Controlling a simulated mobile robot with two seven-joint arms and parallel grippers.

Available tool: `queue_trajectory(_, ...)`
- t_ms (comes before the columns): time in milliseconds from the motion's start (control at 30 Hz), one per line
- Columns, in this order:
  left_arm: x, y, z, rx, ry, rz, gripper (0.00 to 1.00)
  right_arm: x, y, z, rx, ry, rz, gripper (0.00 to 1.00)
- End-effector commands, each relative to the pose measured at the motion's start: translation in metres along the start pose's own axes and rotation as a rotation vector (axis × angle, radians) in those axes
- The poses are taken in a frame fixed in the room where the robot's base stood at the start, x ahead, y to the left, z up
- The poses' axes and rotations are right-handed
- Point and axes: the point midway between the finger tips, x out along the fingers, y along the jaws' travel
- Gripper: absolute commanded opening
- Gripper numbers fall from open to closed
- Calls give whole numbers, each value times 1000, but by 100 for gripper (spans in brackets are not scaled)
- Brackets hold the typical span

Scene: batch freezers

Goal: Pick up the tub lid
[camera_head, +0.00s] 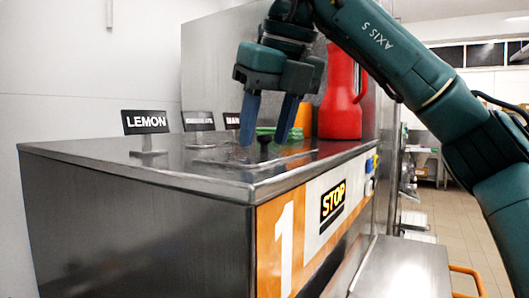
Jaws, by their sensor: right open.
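A flat metal tub lid (258,161) lies on the steel top of the freezer, with a small dark knob (264,142) standing up from it. My right gripper (264,143) points down over the lid from the upper right. Its two blue fingers are apart, one on each side of the knob in this view. The fingertips are low, close to the lid; I cannot tell whether they touch it or the knob. My left gripper is not in view.
The freezer top (110,163) has a LEMON sign (146,122) and two more dark signs along the back. A red jug (341,100) stands behind the gripper, near a green object (266,131). The front left of the top is clear.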

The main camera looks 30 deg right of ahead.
Motion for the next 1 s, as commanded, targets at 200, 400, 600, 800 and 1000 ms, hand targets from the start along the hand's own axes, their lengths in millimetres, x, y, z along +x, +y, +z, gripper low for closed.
queue_trajectory(200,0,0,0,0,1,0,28,0,0,0,0,0,0,31)
queue_trajectory(400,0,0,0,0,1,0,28,0,0,0,0,0,0,14)
queue_trajectory(600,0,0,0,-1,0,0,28,0,0,0,0,0,0,0)
queue_trajectory(800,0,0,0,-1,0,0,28,0,0,0,-1,0,0,0)
queue_trajectory(1000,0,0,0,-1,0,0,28,-7,0,3,0,1,-1,0)
